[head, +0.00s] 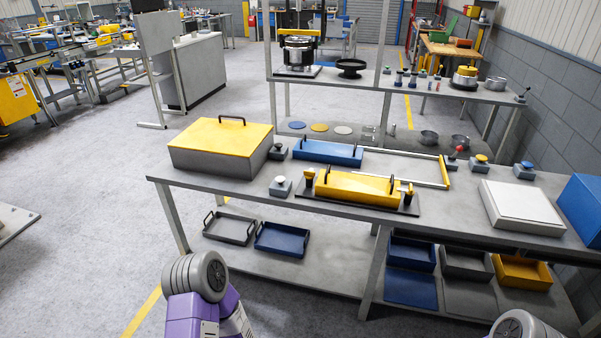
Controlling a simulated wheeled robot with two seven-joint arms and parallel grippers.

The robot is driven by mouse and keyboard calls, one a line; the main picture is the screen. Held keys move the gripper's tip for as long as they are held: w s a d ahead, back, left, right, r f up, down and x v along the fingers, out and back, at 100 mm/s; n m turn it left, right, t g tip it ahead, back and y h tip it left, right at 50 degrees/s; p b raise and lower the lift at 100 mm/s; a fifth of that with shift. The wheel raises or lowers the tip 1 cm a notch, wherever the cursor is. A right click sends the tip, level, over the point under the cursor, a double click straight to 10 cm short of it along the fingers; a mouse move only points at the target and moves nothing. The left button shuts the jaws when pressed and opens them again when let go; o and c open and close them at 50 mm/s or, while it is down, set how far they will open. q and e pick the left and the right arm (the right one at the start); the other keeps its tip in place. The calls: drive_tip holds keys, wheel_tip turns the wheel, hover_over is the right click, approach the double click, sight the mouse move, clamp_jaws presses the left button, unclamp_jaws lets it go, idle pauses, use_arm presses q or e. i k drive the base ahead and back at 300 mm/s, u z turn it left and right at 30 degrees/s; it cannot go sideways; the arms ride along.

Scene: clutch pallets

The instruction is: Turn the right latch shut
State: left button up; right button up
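A yellow box (357,188) with two black handles sits on a dark base plate (340,202) in the middle of the workbench. A small post with a yellow top, which looks like the right latch (408,194), stands at the box's right end. A similar post, which looks like the left latch (309,180), stands at its left end. Both are too small to tell whether they are turned shut. Parts of my two arms show at the bottom edge, well short of the bench. Neither gripper is in view.
Behind the yellow box lie a blue box (328,152) and a metal frame (444,172). A yellow-lidded box (222,143) stands at the left, a white box (520,205) at the right. Small button-like blocks stand between. Trays lie on the lower shelf. The bench's front strip is mostly clear.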

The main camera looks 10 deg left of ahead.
sight(309, 175)
drive_tip(key=u, duration=0.7)
drive_tip(key=i, duration=0.7)
drive_tip(key=u, duration=0.5)
